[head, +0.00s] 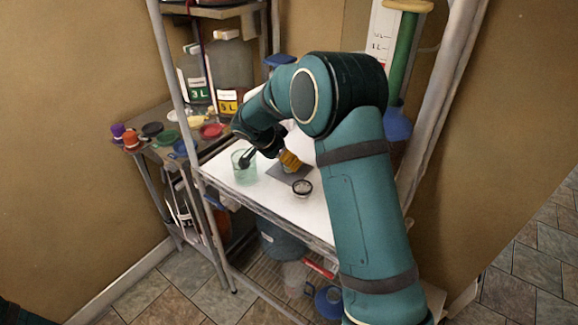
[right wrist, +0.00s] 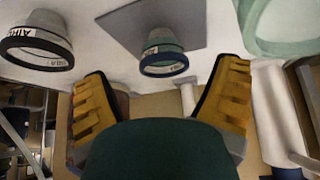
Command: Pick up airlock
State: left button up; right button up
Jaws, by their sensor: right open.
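My right gripper (head: 269,160) is low over the shelf by the mat. In the right wrist view (right wrist: 166,72) its yellow-padded fingers are open and empty, on either side of the blue-rimmed piece. My left gripper is out of view.
A clear greenish beaker (head: 243,168) stands left of the mat, close to one finger. Jugs (head: 231,65) stand behind on the left. A side table (head: 160,150) holds small coloured items. Rack posts (head: 178,85) flank the white shelf (head: 265,200); its front is clear.

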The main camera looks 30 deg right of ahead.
jog(key=x, duration=0.5)
jog(key=shift+w, duration=0.2)
jog(key=c, duration=1.2)
